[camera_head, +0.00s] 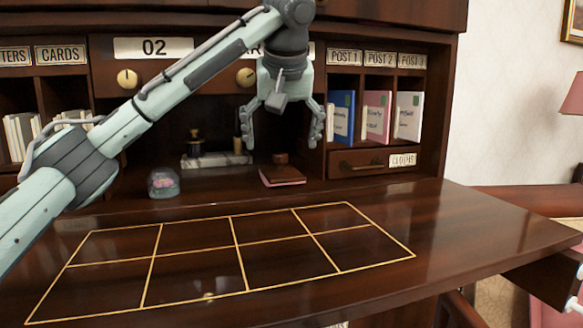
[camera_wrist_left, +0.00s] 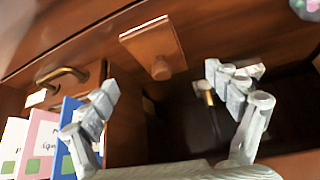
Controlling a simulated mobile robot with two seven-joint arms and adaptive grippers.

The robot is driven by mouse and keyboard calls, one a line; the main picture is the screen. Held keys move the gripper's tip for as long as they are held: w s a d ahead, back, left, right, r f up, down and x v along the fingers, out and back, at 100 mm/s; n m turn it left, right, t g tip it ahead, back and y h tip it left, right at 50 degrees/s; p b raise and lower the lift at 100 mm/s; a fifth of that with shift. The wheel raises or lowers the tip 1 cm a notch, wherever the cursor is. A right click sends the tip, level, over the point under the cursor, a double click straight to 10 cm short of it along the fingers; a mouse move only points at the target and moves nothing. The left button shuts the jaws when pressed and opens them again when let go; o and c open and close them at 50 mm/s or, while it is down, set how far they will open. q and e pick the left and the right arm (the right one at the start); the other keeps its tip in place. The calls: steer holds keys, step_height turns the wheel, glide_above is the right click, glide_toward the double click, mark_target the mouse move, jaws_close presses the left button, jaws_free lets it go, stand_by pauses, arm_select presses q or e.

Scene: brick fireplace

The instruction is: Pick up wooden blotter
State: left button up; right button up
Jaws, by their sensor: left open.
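The wooden blotter (camera_head: 282,174), a small reddish-brown piece with a knob on top, rests at the back of the desk under the cubbies in the head view. In the left wrist view the blotter (camera_wrist_left: 152,42) lies at upper centre, its round knob toward the gripper. My left gripper (camera_head: 281,135) hangs above the blotter with its fingers spread and empty. In the wrist view the left gripper's fingers (camera_wrist_left: 165,85) stand wide apart, with the blotter beyond them and not touched. My right gripper does not show.
A glass paperweight (camera_head: 163,182) and a marble pen stand (camera_head: 216,160) sit left of the blotter. Blue (camera_head: 342,116) and pink (camera_head: 376,117) booklets stand in cubbies to the right, above a small drawer (camera_head: 357,163). The gold-lined desktop (camera_head: 200,270) in front is clear.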

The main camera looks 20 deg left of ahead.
mark_target(280, 161)
arm_select(q)
steer(key=shift+w+f, duration=0.15)
steer(key=shift+w, duration=0.1)
steer(key=shift+x, duration=1.1)
steer(key=x, duration=0.5)
steer(key=shift+s, duration=0.1)
steer(key=c, duration=1.4)
